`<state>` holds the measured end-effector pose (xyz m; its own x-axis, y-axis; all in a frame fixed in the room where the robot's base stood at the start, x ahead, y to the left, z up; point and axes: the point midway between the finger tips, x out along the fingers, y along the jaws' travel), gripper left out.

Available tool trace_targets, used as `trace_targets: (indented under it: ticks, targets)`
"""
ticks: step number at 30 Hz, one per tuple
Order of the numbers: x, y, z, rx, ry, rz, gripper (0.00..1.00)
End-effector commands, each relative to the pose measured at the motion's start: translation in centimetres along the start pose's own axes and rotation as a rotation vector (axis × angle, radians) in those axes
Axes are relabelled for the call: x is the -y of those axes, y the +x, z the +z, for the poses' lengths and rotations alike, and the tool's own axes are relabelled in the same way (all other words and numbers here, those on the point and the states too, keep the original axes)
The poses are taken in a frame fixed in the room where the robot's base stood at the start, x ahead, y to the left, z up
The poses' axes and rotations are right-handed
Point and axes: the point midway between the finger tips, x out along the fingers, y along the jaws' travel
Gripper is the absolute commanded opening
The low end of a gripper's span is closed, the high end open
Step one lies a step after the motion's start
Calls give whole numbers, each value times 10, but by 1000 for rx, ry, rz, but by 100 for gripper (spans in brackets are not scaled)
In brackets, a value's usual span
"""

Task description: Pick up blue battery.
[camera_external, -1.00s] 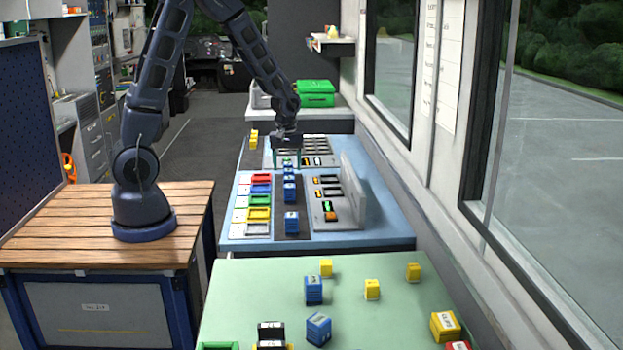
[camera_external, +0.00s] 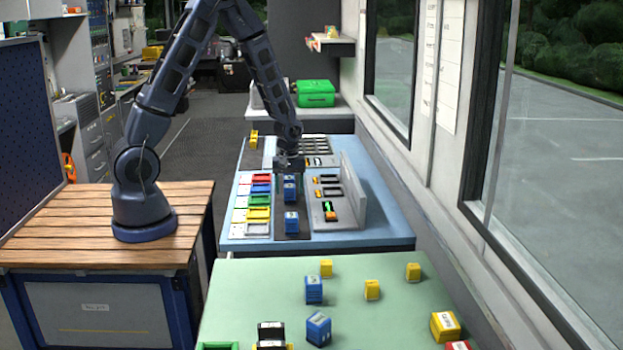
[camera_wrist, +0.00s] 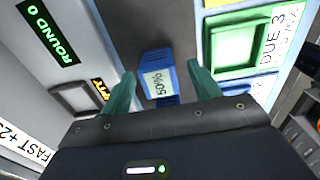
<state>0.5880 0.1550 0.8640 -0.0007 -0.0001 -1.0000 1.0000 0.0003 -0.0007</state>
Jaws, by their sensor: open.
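Blue batteries stand in a row on the dark strip of the blue console (camera_external: 390,232). The front blue battery (camera_external: 291,223) is clear of my gripper. Another blue battery (camera_external: 290,190) is just below my gripper (camera_external: 289,178) in the external view. My gripper hides the strip behind it. In the wrist view, a blue battery (camera_wrist: 158,62) with a "50%" label is seen between and beyond the teal fingertips of my open gripper (camera_wrist: 161,72). I see no contact. More blue shows near the palm, partly hidden.
Coloured trays (camera_external: 258,213) line the strip's left side, with a green one (camera_wrist: 238,45) close by in the wrist view. A grey panel (camera_external: 352,187) stands upright on the right. The green table (camera_external: 400,312) in front holds several blue and yellow blocks.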

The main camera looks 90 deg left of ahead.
Motion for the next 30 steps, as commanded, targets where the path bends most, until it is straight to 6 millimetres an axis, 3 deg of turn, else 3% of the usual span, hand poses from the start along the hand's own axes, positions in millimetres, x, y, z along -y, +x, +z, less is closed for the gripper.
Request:
trace_targets:
  ticks: [6,16,24,30]
  targets:
    - [-1,21,0,0,1,0,62]
    - [-1,25,0,0,1,1,62]
    - [-1,25,0,0,0,1,9]
    - [-1,25,0,0,0,1,9]
